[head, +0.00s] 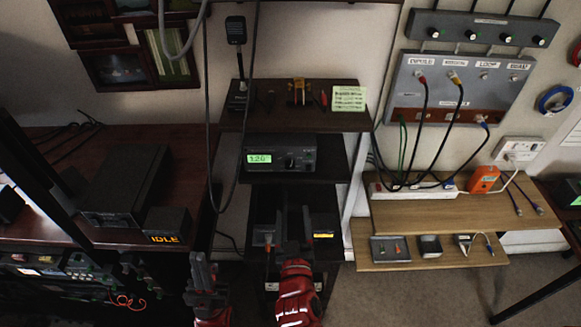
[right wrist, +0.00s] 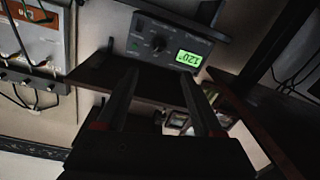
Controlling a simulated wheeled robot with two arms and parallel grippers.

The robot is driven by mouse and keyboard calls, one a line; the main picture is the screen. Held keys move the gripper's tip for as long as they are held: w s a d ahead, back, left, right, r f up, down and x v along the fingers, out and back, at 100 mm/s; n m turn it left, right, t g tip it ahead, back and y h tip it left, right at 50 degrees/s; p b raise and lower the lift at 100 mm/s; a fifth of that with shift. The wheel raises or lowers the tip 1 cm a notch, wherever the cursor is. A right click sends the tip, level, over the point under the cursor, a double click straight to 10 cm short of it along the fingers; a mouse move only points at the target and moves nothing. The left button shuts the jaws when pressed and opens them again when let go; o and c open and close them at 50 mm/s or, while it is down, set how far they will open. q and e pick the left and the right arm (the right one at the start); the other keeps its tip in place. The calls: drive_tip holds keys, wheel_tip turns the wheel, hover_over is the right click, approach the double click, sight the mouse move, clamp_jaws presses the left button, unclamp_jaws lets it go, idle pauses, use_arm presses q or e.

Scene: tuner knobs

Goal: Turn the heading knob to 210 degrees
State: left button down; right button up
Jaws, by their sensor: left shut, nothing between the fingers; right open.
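The heading knob (head: 290,162) is a small dark round knob on the front of a black box (head: 310,157). A lit green display (head: 259,158) left of it reads about 120. In the right wrist view the knob (right wrist: 157,44) shows beside the green display (right wrist: 189,58), which also reads about 120. The knob's pointer is too small to read. My right gripper (head: 294,222) is open and empty, below and in front of the box, apart from the knob. Its fingers (right wrist: 158,78) point toward the box. My left gripper (head: 202,268) is shut and empty, lower left.
The box stands on the middle shelf of a dark rack, under an upper shelf (head: 295,121) with small items. A black cable (head: 212,130) hangs left of the rack. A wooden shelf (head: 460,212) is at right and a dark desk (head: 50,150) at left.

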drive_tip(key=p, duration=0.2)
approach(290, 167)
drive_tip(key=w, duration=0.8)
drive_tip(key=shift+a+f, duration=0.1)
drive_tip(key=shift+a, duration=0.15)
drive_tip(key=shift+w+b, duration=0.3)
clamp_jaws()
